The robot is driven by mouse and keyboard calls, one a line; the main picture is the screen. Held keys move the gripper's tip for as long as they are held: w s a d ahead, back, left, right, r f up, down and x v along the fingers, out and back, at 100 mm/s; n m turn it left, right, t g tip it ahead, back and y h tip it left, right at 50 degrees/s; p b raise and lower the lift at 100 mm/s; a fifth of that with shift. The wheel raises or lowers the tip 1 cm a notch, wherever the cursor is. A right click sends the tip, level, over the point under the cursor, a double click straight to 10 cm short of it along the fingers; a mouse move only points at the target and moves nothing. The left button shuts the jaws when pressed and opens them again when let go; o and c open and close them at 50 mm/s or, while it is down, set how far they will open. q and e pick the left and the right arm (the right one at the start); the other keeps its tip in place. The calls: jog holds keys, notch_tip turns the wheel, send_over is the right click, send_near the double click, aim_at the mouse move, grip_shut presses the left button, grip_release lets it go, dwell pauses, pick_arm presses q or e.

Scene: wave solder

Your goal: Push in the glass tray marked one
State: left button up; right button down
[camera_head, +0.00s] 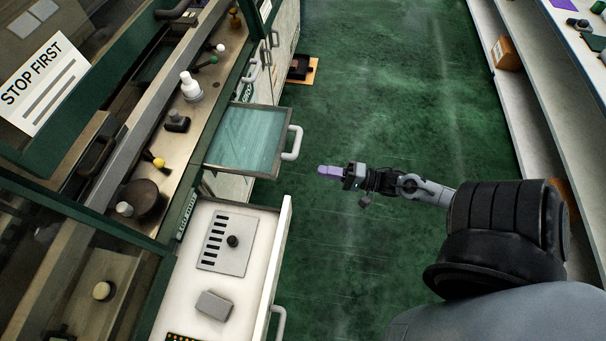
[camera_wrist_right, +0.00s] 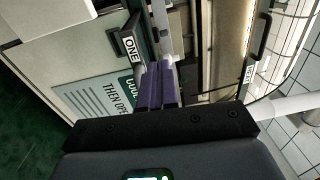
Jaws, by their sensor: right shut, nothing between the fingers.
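A glass tray (camera_head: 238,139) with a dark frame sticks out from the long machine on the left in the head view. Its pale curved handle (camera_head: 294,143) faces the aisle. In the right wrist view a white plate reading ONE (camera_wrist_right: 129,47) shows just beyond my fingers. My right gripper (camera_head: 328,171) has purple fingers, closed together and empty. It is over the aisle, to the right of and a little below the tray handle, with a visible gap. Its fingers also show in the wrist view (camera_wrist_right: 158,84). My left gripper is not in view.
An open white drawer (camera_head: 190,290) holding a slotted plate and a grey block juts out below the tray. The machine's top carries knobs and a white bottle (camera_head: 190,90). Shelving (camera_head: 540,110) lines the right side. The green floor between is largely clear.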

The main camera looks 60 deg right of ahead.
notch_tip(320, 180, down, 5)
jog(key=s+d+b, duration=0.1)
jog(key=b, duration=0.2)
pick_arm(q)
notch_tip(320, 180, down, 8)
jog(key=b, duration=0.2)
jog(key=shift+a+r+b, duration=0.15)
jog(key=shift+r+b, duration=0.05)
jog(key=shift+b, duration=0.2)
pick_arm(e)
jog(key=x, duration=1.3)
jog(key=shift+w+a+f+n+g, duration=0.15)
jog(key=shift+w+f+n+g, duration=0.2)
jog(key=shift+f, duration=0.35)
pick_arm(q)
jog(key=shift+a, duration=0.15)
